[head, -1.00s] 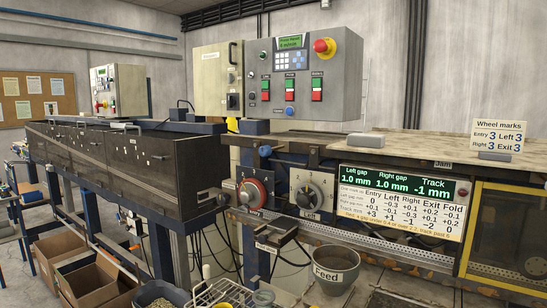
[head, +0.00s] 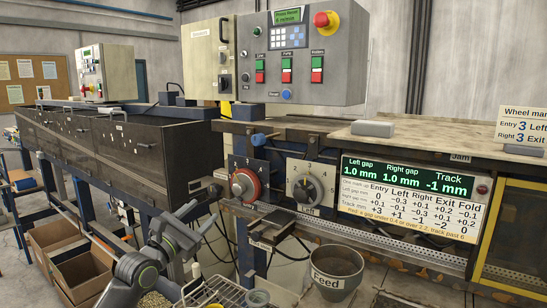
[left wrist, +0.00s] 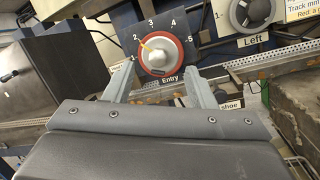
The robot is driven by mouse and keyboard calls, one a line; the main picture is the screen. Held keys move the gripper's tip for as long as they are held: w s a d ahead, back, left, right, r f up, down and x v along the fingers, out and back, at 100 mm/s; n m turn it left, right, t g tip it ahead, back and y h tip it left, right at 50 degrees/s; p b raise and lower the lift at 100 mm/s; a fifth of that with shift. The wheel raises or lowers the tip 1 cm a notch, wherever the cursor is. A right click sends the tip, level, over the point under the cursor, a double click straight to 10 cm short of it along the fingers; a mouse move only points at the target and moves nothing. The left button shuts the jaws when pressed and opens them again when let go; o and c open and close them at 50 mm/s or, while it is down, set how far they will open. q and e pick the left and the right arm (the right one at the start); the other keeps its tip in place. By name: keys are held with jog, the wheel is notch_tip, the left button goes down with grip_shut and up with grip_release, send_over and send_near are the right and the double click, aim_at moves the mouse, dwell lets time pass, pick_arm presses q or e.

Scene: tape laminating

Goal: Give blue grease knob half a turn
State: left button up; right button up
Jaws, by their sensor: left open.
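A small blue knob (head: 258,140) sits on the machine's upper rail, above the red-ringed Entry dial (head: 245,184); no label on it can be read. My left gripper (head: 200,217) is in the lower left of the head view, below and left of both. It is open and empty. In the left wrist view its two fingers (left wrist: 160,85) point toward the Entry dial (left wrist: 158,53), which shows between and beyond them, apparently not touched. The blue knob does not show clearly in the left wrist view. My right gripper is not in view.
A grey Left dial (head: 305,189) is right of the Entry dial. The control box (head: 300,60) above has a blue button and a red stop button. A Feed bucket (head: 335,270), wire basket (head: 215,292) and cardboard boxes (head: 75,265) stand below. A readout board (head: 415,200) is at right.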

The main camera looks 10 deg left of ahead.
aim_at(255, 143)
pick_arm(q)
jog(key=s+d+r+n+h, duration=0.1)
jog(key=d+r+h, duration=0.35)
jog(key=r, duration=0.65)
jog(key=shift+t+y, duration=0.25)
jog(key=shift+t, duration=0.05)
jog(key=x, duration=0.5)
jog(key=p+x, duration=0.1)
jog(key=x, duration=0.5)
jog(key=d+x, duration=0.1)
jog(key=x, duration=0.5)
jog(key=shift+f+p, duration=0.3)
jog(key=shift+p, duration=0.1)
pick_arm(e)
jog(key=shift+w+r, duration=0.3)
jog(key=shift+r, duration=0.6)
